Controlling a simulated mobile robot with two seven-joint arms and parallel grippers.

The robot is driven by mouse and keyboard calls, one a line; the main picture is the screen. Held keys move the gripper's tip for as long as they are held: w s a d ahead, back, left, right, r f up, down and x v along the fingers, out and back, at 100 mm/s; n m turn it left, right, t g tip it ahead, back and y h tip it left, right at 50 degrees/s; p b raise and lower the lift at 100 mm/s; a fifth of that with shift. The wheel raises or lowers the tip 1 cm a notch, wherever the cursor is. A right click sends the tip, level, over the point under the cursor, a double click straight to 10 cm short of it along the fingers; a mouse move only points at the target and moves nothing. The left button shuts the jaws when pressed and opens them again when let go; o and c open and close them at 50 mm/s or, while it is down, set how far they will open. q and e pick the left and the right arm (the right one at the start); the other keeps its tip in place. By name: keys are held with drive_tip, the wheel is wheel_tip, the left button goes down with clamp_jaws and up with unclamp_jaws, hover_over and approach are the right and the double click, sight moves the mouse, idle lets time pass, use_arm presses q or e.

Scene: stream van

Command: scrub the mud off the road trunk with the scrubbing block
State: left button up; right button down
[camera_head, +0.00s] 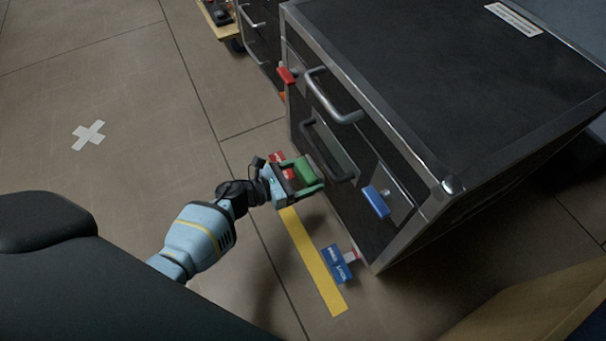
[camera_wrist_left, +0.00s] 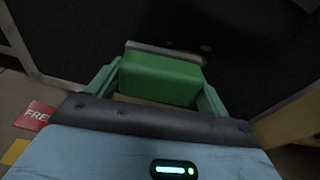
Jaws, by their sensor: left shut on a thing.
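The road trunk (camera_head: 450,60) is a large black case with silver metal edges, standing on the right in the head view. Its dark side panel (camera_wrist_left: 240,40) fills the upper part of the left wrist view. My left gripper (camera_head: 308,178) is shut on the green scrubbing block (camera_wrist_left: 160,78), which also shows in the head view (camera_head: 304,169). The block is close to the trunk's side, below a grey handle; I cannot tell whether it touches. A few small brownish spots (camera_wrist_left: 206,48) show on the panel just beyond the block. My right gripper is not in view.
Grey handles (camera_head: 334,100), a red tab (camera_head: 286,75) and a blue latch (camera_head: 376,202) stick out from the trunk's side. A blue tag (camera_head: 336,263) and a yellow strip (camera_head: 312,262) are by the trunk's foot.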

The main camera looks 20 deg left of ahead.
sight(335, 190)
use_arm(q)
drive_tip(key=shift+x, duration=0.8)
drive_tip(key=shift+r, duration=0.15)
drive_tip(key=shift+s+d+p, duration=0.45)
drive_tip(key=shift+s+d, duration=0.75)
drive_tip(key=shift+d, duration=0.15)
drive_tip(key=shift+d, duration=0.1)
drive_tip(key=shift+s+d, duration=0.5)
drive_tip(key=shift+d, duration=0.25)
drive_tip(key=shift+s+d, duration=0.5)
drive_tip(key=shift+d, duration=0.2)
drive_tip(key=shift+w+a, duration=0.1)
drive_tip(key=shift+a, duration=0.05)
